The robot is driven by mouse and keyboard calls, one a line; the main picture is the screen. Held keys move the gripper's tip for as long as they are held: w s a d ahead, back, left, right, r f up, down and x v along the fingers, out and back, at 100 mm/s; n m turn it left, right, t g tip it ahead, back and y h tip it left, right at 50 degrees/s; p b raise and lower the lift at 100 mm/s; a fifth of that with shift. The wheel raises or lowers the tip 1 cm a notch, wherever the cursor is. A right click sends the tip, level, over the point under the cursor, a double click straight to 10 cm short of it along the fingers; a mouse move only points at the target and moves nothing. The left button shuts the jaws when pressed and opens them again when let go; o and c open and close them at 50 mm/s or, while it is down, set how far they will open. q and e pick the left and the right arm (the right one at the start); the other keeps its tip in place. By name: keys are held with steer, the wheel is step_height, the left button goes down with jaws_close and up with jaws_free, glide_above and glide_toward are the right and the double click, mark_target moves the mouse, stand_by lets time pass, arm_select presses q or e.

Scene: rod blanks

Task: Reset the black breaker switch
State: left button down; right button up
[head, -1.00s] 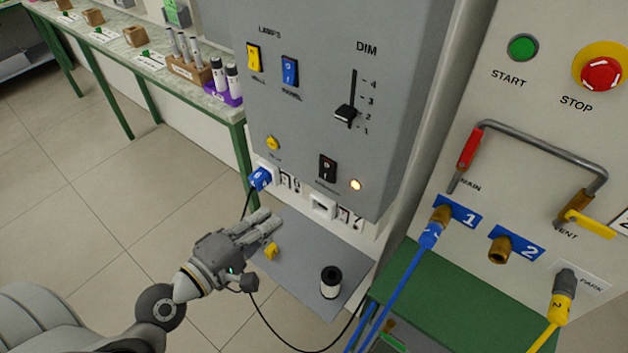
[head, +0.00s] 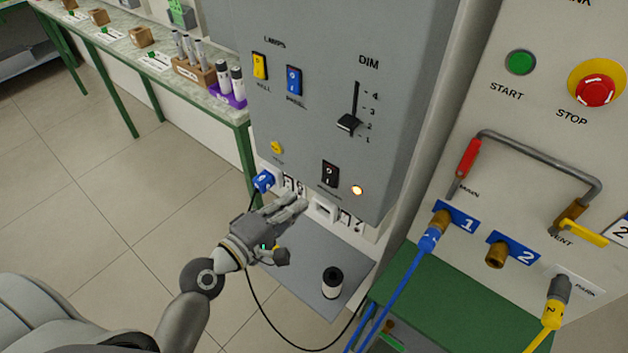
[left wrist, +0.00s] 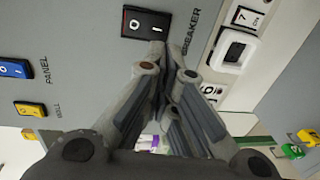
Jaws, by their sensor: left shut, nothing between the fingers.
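The black breaker switch (head: 330,174) is a rocker low on the grey panel, with a lit orange lamp (head: 357,190) to its right. In the left wrist view the black switch (left wrist: 146,23) shows at the top, marked O and I, next to the word BREAKER. My left gripper (head: 303,203) is shut and empty, just below and left of the switch in the head view. In the left wrist view its fingertips (left wrist: 166,66) point towards the switch's lower edge; I cannot tell whether they touch. My right gripper is not in view.
A yellow lamp switch (head: 260,66), a blue one (head: 294,80) and the dimmer slider (head: 348,123) are higher on the panel. A blue plug (head: 263,181) and a white socket (head: 322,210) are below. A black-and-white spool (head: 332,282) stands on the grey shelf (head: 310,262).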

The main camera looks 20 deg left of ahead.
mark_target(322, 181)
arm_select(q)
steer(key=p+x, duration=0.1)
steer(key=x, duration=0.6)
steer(key=shift+w+d+p, duration=0.1)
steer(key=shift+w+p, duration=0.05)
steer(key=shift+p, duration=0.25)
steer(key=shift+w+d+f+t+b, duration=0.1)
steer(key=shift+w+t+b, duration=0.2)
steer(key=shift+b, duration=0.8)
steer(key=shift+s, duration=0.1)
